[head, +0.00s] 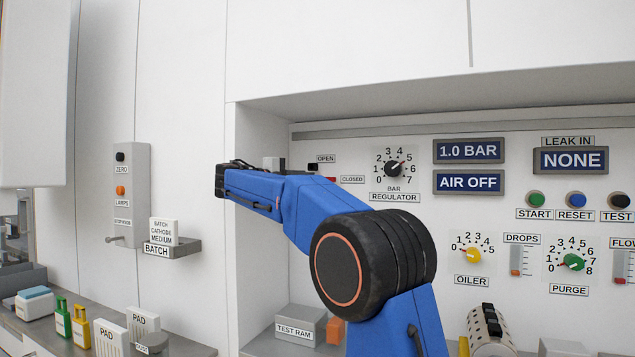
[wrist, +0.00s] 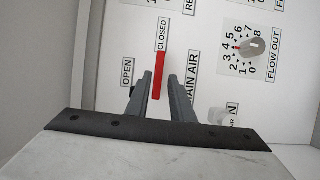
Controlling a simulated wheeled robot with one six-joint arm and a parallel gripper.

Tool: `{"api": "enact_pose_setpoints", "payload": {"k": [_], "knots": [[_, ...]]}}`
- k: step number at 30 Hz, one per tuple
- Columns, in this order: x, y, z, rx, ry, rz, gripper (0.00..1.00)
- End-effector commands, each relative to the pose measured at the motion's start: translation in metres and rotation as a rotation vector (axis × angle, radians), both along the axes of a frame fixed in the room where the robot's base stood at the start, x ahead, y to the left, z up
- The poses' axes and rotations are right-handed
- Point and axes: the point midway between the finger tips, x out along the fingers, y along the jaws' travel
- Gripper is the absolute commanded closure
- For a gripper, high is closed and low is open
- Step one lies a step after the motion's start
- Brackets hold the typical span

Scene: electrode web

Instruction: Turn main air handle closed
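The red main air handle (wrist: 159,74) shows in the wrist view as a straight bar. Its far end lies beside the CLOSED label (wrist: 163,34); the OPEN label (wrist: 127,72) is to its left. My gripper (wrist: 160,77) is open, with one finger on each side of the bar's near part. A gap shows at the right finger; I cannot tell whether the left one touches. In the head view my arm covers most of the handle, and only a small red piece (head: 331,179) shows by the CLOSED label (head: 352,179).
The display (head: 468,182) reads AIR OFF, and the one above (head: 468,151) reads 1.0 BAR. The bar regulator knob (head: 394,168) is right of the handle. The recess wall (head: 262,200) stands close left of the panel, behind my arm. A test ram box (head: 301,325) sits below.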

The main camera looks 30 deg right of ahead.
Motion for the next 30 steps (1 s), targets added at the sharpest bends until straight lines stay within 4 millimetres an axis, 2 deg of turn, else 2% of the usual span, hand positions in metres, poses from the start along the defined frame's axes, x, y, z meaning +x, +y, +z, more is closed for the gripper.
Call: {"api": "enact_pose_setpoints", "payload": {"k": [6, 13, 19, 30], "knots": [[-0.011, 0.043, 0.000, 0.000, 0.000, 0.003, 0.79], [-0.020, 0.074, 0.000, 0.000, 0.000, 0.001, 0.79], [-0.024, 0.083, 0.000, 0.000, 0.000, -0.002, 0.79], [-0.024, 0.084, 0.000, 0.000, 0.000, -0.002, 0.79]]}}
